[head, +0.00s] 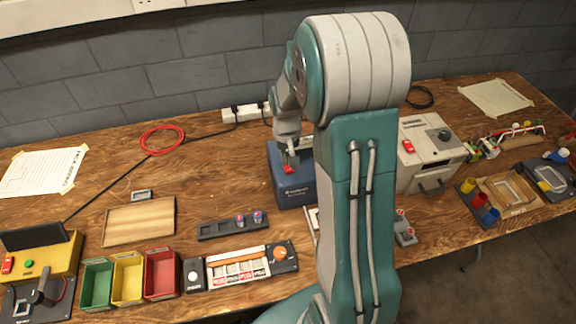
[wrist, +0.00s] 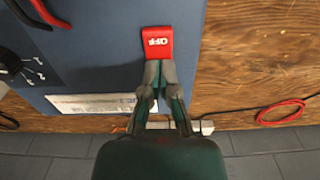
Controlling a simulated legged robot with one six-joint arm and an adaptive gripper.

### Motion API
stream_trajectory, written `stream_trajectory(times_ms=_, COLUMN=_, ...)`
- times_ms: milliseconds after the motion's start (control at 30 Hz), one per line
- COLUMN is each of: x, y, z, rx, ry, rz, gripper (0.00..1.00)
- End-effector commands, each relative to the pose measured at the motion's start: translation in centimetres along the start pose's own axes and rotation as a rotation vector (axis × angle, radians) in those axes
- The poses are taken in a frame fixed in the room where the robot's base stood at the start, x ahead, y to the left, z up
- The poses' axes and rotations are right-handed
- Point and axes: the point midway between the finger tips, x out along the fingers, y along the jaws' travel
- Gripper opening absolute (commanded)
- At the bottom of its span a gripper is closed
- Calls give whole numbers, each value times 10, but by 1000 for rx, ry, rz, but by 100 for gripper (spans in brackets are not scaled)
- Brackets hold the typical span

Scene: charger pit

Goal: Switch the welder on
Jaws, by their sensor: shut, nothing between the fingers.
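The welder (head: 291,190) is a dark blue box on the wooden bench, partly behind my arm in the head view. In the wrist view its blue top face (wrist: 105,60) fills the left and centre. A red rocker switch (wrist: 157,43) on it shows the word OFF; it also shows as a small red patch in the head view (head: 289,169). My gripper (wrist: 160,70) is shut and empty, with its fingertips right at one edge of the switch. I cannot tell whether they touch it.
A dial (wrist: 32,62) and a white label (wrist: 90,103) are on the welder. A red cable coil (head: 162,140) lies to the left, a power strip (head: 246,113) behind. A grey-white machine (head: 428,160) with its own red switch stands to the right. Coloured bins (head: 97,285) stand front left.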

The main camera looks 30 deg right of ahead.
Motion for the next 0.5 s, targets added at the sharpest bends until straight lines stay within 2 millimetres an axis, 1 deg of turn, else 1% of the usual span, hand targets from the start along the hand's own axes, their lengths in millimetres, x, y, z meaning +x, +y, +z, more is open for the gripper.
stream_trajectory(times_ms=100, x=-9, y=0, z=-1, rx=0, ry=4, rz=0, gripper=0)
stream_trajectory(times_ms=500, x=-37, y=0, z=-1, rx=0, ry=3, rz=0, gripper=0)
